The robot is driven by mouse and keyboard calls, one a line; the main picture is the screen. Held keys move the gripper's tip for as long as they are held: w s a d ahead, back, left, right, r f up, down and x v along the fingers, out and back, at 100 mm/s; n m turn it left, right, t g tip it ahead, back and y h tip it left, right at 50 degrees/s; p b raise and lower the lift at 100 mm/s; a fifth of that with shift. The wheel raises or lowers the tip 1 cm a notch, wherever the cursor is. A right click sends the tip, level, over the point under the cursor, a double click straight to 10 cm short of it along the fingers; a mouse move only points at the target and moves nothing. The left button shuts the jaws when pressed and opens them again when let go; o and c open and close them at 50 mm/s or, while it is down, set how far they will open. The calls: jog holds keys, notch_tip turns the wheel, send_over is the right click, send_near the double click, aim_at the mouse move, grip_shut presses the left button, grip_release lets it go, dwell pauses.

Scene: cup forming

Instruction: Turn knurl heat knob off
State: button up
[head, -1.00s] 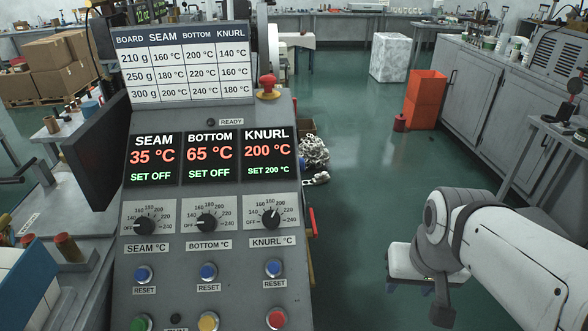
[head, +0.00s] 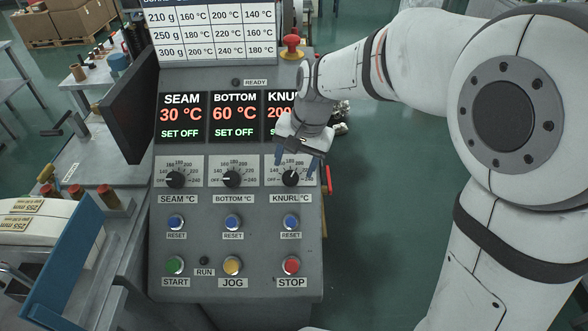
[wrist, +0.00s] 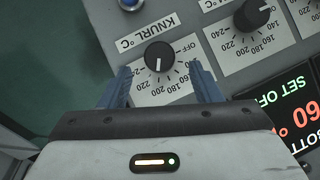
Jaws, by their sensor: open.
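The black knurl heat knob (head: 291,178) is the rightmost of the three dial knobs on the grey panel, above the KNURL °C label. Its white pointer is turned away from OFF, towards about 200. The knob also shows in the wrist view (wrist: 159,57), upside down. My gripper (head: 296,163) is open just over the knurl dial. In the wrist view its blue fingers (wrist: 163,82) stand apart, one to each side below the knob, with nothing between them.
The seam knob (head: 175,179) and bottom knob (head: 232,178) point to OFF, and their displays read SET OFF. Blue reset buttons sit below the dials, with the STOP button (head: 291,265) lower right. A red emergency button (head: 291,43) stands above.

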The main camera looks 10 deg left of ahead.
aim_at(292, 175)
jog(key=shift+x, duration=2.4)
jog(key=shift+c, duration=0.2)
jog(key=shift+d, duration=0.1)
jog(key=c, duration=1)
jog(key=shift+o, duration=0.2)
